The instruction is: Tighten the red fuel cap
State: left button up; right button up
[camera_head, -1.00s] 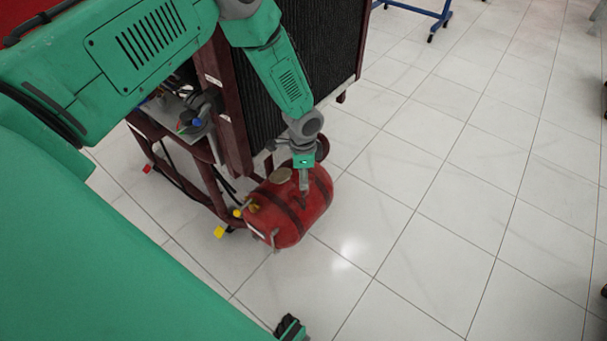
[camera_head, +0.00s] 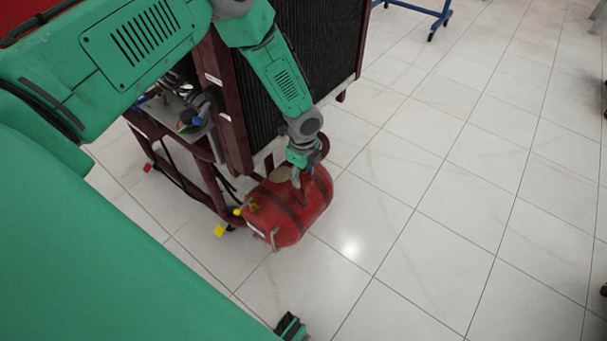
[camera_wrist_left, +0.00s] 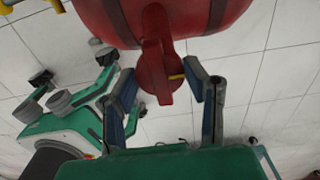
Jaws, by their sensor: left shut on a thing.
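The red fuel tank (camera_head: 285,217) with dark straps lies on its side, low beside the engine stand. The red fuel cap (camera_wrist_left: 156,78) sticks out from the tank in the left wrist view, with a flat handle-like end. My left gripper (camera_wrist_left: 160,90) has one finger on each side of the cap and is shut on it. In the head view, my left gripper (camera_head: 299,180) reaches down to the tank's top, and its fingers largely hide the cap there. A small dark and green part (camera_head: 290,327) at the bottom edge may be my right gripper; its fingers are unclear.
The engine stand (camera_head: 235,105) with a dark radiator (camera_head: 300,50) rises right behind the tank. A yellow piece (camera_head: 219,230) sits at the stand's foot. The tiled floor (camera_head: 450,200) to the right is clear. A blue wheeled frame (camera_head: 425,12) stands far back.

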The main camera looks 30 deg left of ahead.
aim_at(302, 174)
pick_arm(q)
jog(key=shift+w+a, duration=0.1)
jog(key=shift+a, duration=0.05)
dwell(0.3)
jog(key=o, duration=1.1)
jog(key=shift+o, duration=0.2)
jog(key=shift+r, duration=0.2)
notch_tip(302, 174, up, 12)
jog(key=shift+f, duration=0.25)
